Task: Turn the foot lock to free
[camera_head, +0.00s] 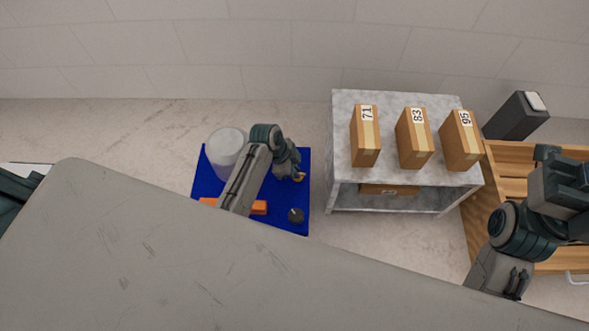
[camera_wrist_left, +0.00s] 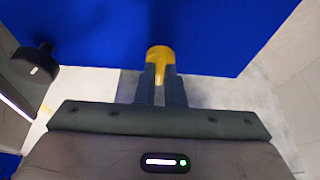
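A small yellow piece (camera_head: 299,177), which looks like the foot lock, is at the right part of a blue platform (camera_head: 213,178). In the left wrist view the yellow piece (camera_wrist_left: 160,54) has a wide rounded top and a narrow lower part. My left gripper (camera_head: 293,171) reaches down to it. In the left wrist view the two fingers (camera_wrist_left: 161,80) stand close together on either side of the narrow part, apparently touching it. Which way the lock is set is not readable. My right arm is at the right edge over a wooden pallet; its fingers cannot be made out.
The platform also bears a whitish cylinder (camera_head: 226,146), an orange bar (camera_head: 259,207) and a dark round knob (camera_head: 296,215). A grey shelf (camera_head: 340,150) with several numbered cartons stands to the right. A wooden pallet (camera_head: 508,152) and dark post (camera_head: 515,117) lie beyond.

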